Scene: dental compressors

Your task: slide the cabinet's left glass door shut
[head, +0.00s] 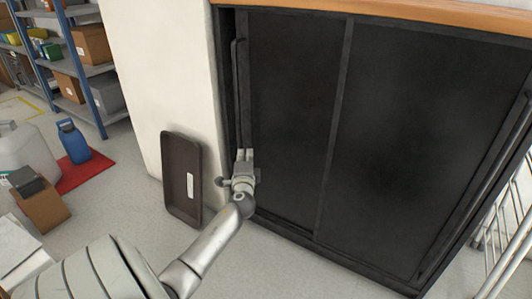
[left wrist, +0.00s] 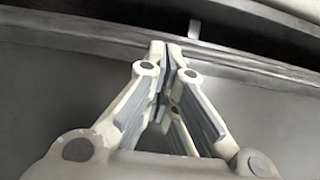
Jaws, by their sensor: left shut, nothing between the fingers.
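The dark cabinet (head: 330,246) has two dark glass doors side by side. The left glass door (head: 290,110) has a long vertical handle (head: 237,85) near its left edge. A narrow dark strip shows between that edge and the cabinet's left side; I cannot tell how deep it is. My left gripper (head: 244,155) is at the lower part of this edge, by the handle. Its fingertips (left wrist: 170,50) are shut and empty, close to a dark bar in the left wrist view. Contact is unclear. The right glass door (head: 420,150) is at right. My right gripper is out of view.
A brown tray (head: 181,205) leans on the white wall (head: 165,70) left of the cabinet. A blue jug (head: 74,142) on a red mat, a white canister (head: 30,155) and a box (head: 40,208) stand further left. A wire rack (head: 505,235) is at right.

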